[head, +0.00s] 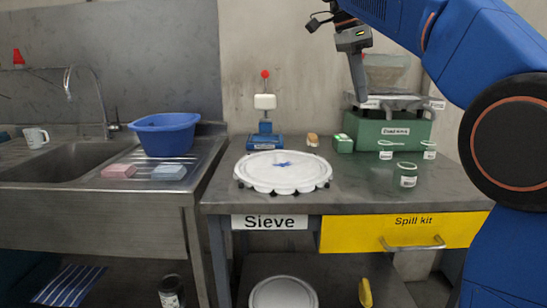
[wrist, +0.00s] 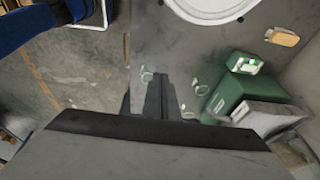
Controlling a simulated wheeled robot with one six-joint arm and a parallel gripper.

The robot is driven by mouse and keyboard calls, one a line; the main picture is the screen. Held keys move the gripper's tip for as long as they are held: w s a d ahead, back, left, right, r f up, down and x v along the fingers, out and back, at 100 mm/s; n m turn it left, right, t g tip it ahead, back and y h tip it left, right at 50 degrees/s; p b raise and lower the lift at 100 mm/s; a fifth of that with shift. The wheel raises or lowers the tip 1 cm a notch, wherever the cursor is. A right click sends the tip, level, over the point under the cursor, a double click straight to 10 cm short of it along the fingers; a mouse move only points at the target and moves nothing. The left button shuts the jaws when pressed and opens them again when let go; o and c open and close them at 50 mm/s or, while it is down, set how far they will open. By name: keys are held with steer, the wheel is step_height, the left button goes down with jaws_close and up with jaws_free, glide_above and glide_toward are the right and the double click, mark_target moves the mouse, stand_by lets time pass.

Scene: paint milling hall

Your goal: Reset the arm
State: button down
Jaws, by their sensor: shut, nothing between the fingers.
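My gripper (head: 361,98) hangs from my blue arm at the upper right of the head view, pointing down above the steel worktable (head: 340,196). Its fingers are together with nothing between them.
A white round sieve (head: 283,172) lies on the table, left of the labelled jars (head: 404,180). A blue device (head: 265,141) stands behind it. The sink counter at left holds a blue basin (head: 165,134) and sponges. A yellow drawer (head: 400,233) looks shut.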

steer(key=s+d+f+n+t+y, duration=0.1)
steer(key=s+d+f+n, duration=0.1)
steer(key=s+f+n, duration=0.4)
steer(key=s+d+f+n+t+y, duration=0.1)
steer(key=s+d+f+n, duration=0.2)
steer(key=s+f, duration=1.1)
steer(key=s+d+f+n+t+y, duration=0.1)
steer(key=s+f+n, duration=0.7)
steer(key=f, duration=1.2)
steer(key=shift+s+d+f+n+t, duration=0.15)
steer(key=shift+s+d+n+t, duration=0.25)
steer(key=shift+s+d+t, duration=0.55)
steer(key=shift+s+a+g, duration=0.15)
steer(key=shift+g, duration=0.2)
